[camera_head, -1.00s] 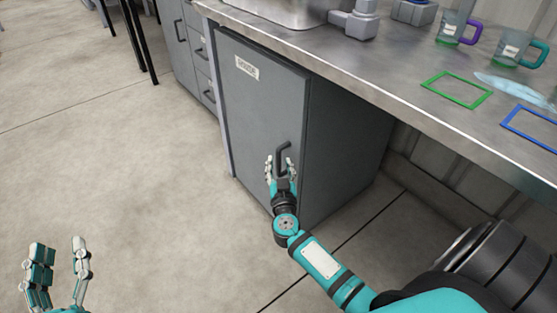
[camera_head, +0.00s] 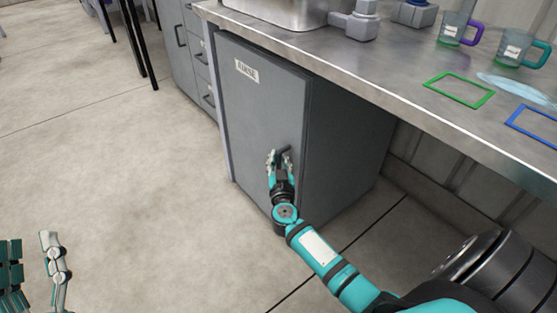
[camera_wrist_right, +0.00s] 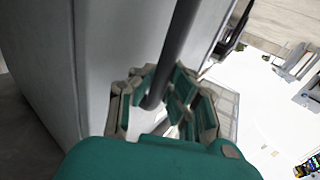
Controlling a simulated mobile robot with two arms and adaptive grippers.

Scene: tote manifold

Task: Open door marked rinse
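The grey cabinet door (camera_head: 250,120) with a white label reading "RINSE" (camera_head: 247,71) stands under the metal counter and looks closed. Its dark bar handle (camera_head: 287,156) is near the door's right edge. My right gripper (camera_head: 279,156) is at the handle, with a finger on each side of it. In the right wrist view the handle (camera_wrist_right: 181,40) runs down between the bent fingers, which are closed around it. The handle's lower part is hidden by the hand. My left gripper (camera_head: 32,245) is open and empty over the floor at the lower left, partly cut off.
The metal counter (camera_head: 400,75) overhangs the cabinet and carries a green frame (camera_head: 459,90), a blue frame (camera_head: 535,124) and two labelled mugs (camera_head: 457,29) (camera_head: 524,48). Drawers (camera_head: 190,45) stand left of the door. The floor (camera_head: 110,150) before the door is clear.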

